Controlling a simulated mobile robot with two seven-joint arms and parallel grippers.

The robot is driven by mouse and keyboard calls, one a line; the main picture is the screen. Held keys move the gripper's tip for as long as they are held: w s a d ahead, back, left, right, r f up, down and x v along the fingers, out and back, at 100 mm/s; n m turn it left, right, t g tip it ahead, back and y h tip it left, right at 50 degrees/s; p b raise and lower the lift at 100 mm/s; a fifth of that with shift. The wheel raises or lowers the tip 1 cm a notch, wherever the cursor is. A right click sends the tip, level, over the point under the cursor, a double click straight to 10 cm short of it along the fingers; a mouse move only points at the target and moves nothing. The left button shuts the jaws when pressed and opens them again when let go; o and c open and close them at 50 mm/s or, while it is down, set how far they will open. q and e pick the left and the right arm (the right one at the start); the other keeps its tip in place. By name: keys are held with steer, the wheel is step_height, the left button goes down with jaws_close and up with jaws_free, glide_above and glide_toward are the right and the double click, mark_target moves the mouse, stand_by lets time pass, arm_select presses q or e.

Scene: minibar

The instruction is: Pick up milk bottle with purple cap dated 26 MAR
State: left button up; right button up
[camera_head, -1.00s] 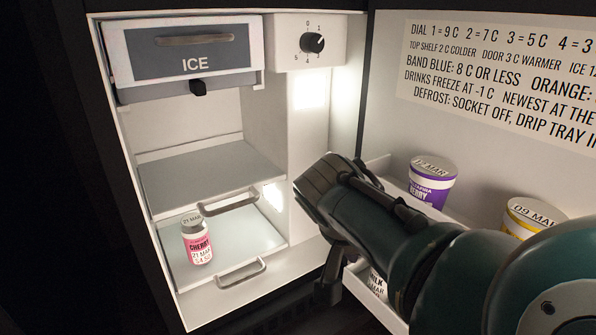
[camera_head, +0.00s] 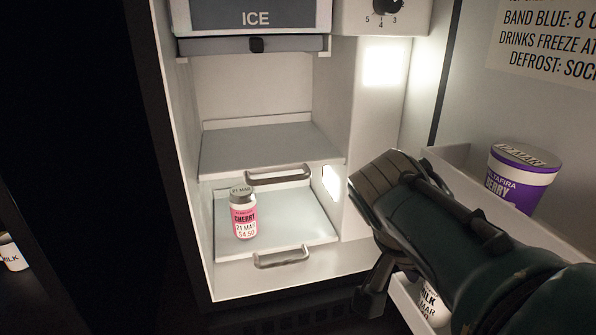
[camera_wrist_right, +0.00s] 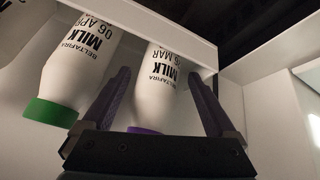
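In the right wrist view, the white milk bottle with the purple cap (camera_wrist_right: 165,75) appears with its cap toward the gripper. Its label reads MILK and a date ending in 6 MAR; the first digit is partly cut off. My right gripper (camera_wrist_right: 158,73) is open, with one finger on each side of this bottle and a visible gap on the left. A green-capped milk bottle (camera_wrist_right: 75,65), dated 06 APR, is just left of the left finger. In the head view, a milk bottle (camera_head: 432,305) shows partly behind my right arm in the lower door shelf. My left gripper is out of view.
The fridge holds a pink cherry bottle (camera_head: 243,218) on its lower shelf. A purple-labelled tub (camera_head: 517,180) stands in the upper door shelf (camera_head: 450,165). The ICE drawer (camera_head: 255,18) is shut. Another milk bottle (camera_head: 12,253) stands at the far left.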

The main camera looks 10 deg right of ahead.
steer(key=shift+d, duration=0.3)
steer(key=c, duration=0.4)
steer(key=shift+a, duration=0.1)
steer(key=c, duration=0.5)
jaws_close()
